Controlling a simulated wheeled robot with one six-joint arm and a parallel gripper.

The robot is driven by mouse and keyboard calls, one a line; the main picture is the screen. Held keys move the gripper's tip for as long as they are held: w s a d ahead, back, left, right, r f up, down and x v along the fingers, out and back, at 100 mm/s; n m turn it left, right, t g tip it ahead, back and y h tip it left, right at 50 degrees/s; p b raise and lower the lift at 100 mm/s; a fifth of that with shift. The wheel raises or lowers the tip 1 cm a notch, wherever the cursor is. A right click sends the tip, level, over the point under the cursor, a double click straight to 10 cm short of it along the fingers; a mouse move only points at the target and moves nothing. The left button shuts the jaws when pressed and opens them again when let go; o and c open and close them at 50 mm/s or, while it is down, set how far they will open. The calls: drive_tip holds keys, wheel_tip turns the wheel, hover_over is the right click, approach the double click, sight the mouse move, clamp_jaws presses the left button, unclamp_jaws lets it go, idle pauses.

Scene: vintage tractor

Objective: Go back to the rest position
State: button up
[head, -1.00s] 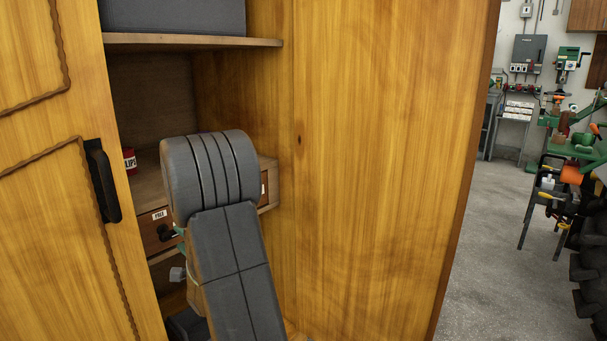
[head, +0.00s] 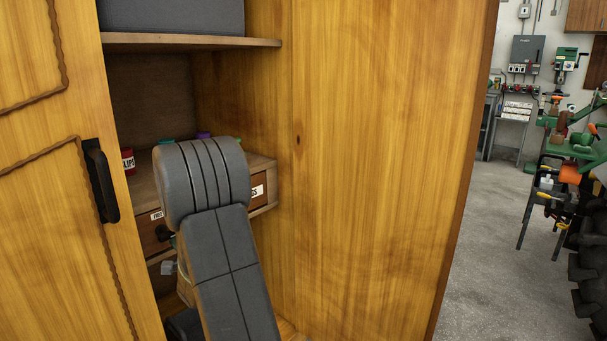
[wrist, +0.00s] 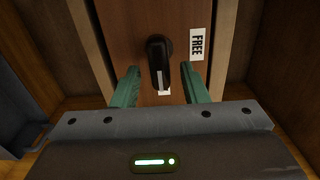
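My gripper shows in the wrist view (wrist: 160,88), with its two green fingers apart, one on each side of a dark drawer knob (wrist: 158,62). The fingers do not appear to touch the knob. The knob sits on a brown drawer front with a "FREE" label (wrist: 196,44). In the head view, my own grey arm covers most of the gripper and part of the drawer (head: 153,231) inside the wooden cabinet.
The cabinet's left door (head: 60,200) has a black handle (head: 102,182). A shelf (head: 190,40) with a grey box is above the arm. A red can (head: 128,161) stands at left. The right cabinet panel (head: 380,160) is close. Open floor (head: 480,240) lies to the right.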

drive_tip(key=v, duration=1.3)
drive_tip(key=x, duration=1.4)
drive_tip(key=shift+w+a, duration=0.25)
drive_tip(key=shift+s+d+r+n+b, duration=0.15)
drive_tip(key=shift+n+b, duration=0.2)
drive_tip(key=shift+n, duration=0.55)
drive_tip(key=n, duration=0.2)
drive_tip(key=n+b, duration=0.1)
drive_tip(key=n, duration=0.1)
drive_tip(key=shift+r+n, duration=0.25)
drive_tip(key=shift+n, duration=0.15)
